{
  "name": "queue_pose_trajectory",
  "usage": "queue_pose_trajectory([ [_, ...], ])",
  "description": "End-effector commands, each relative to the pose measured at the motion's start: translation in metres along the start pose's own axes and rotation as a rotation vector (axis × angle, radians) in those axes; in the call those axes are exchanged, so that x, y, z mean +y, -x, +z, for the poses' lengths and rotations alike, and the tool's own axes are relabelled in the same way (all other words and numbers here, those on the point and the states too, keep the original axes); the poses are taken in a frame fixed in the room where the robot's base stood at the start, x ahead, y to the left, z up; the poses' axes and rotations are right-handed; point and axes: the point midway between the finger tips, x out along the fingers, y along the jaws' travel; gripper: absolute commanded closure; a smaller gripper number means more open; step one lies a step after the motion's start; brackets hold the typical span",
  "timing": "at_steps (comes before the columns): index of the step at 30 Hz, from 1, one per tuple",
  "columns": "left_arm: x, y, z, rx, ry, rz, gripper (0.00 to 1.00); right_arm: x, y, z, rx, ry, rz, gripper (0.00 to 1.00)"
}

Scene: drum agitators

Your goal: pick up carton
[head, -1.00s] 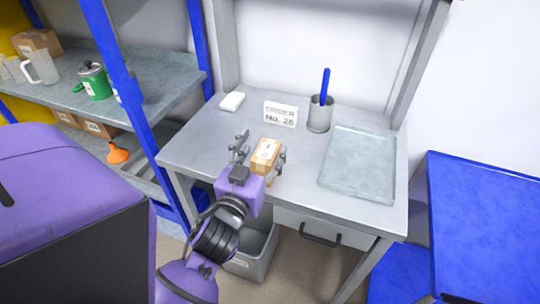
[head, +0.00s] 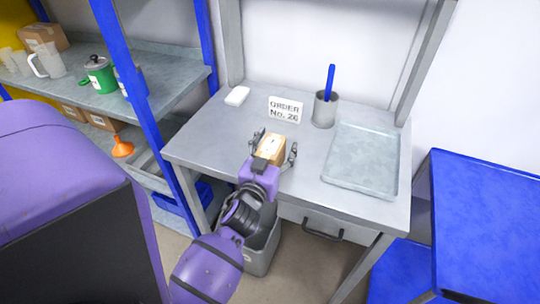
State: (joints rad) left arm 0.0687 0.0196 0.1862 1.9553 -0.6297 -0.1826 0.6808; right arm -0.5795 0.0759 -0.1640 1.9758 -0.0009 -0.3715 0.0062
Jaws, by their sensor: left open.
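A small tan carton (head: 271,148) with a white label sits on the grey workbench (head: 222,138), near its front edge and left of the middle. My left gripper (head: 274,146) is open, with one finger on each side of the carton. Whether the fingers touch the carton cannot be told. The gripper's palm hides the near lower part of the carton. My right gripper does not show.
An order sign (head: 285,109) stands just behind the carton. A pen cup (head: 324,110), a white block (head: 237,96) and a grey tray (head: 361,160) are also on the bench. A blue-post shelf (head: 150,100) stands left; a blue table (head: 485,220) stands right.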

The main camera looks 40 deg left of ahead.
Motion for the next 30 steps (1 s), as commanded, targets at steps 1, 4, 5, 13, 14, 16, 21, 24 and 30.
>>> queue_pose_trajectory([
  [1,-0.0001,-0.0020,-0.0001,0.000,0.000,0.000,0.35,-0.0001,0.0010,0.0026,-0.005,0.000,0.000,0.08],
  [4,-0.0003,-0.0022,0.0007,-0.001,0.000,0.000,0.35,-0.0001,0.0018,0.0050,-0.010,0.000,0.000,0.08],
  [5,-0.0003,-0.0020,0.0008,-0.001,0.000,0.000,0.35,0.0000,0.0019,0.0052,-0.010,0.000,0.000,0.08],
  [13,-0.0001,-0.0018,0.0008,-0.001,0.000,0.000,0.60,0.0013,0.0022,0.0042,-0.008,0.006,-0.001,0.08],
  [14,-0.0001,-0.0017,0.0008,-0.001,0.000,0.000,0.64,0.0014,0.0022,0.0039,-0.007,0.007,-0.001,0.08],
  [16,-0.0001,-0.0017,0.0008,-0.001,0.000,0.000,0.73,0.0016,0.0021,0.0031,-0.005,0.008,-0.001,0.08],
  [21,0.0001,-0.0017,0.0001,0.000,0.000,0.000,0.90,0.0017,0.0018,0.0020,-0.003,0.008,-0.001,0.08],
  [24,0.0001,-0.0017,0.0001,0.000,0.000,0.000,0.90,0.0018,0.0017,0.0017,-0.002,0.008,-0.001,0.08],
  [30,-0.0002,-0.0020,-0.0051,0.002,-0.001,0.000,0.90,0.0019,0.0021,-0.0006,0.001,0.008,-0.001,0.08],
])
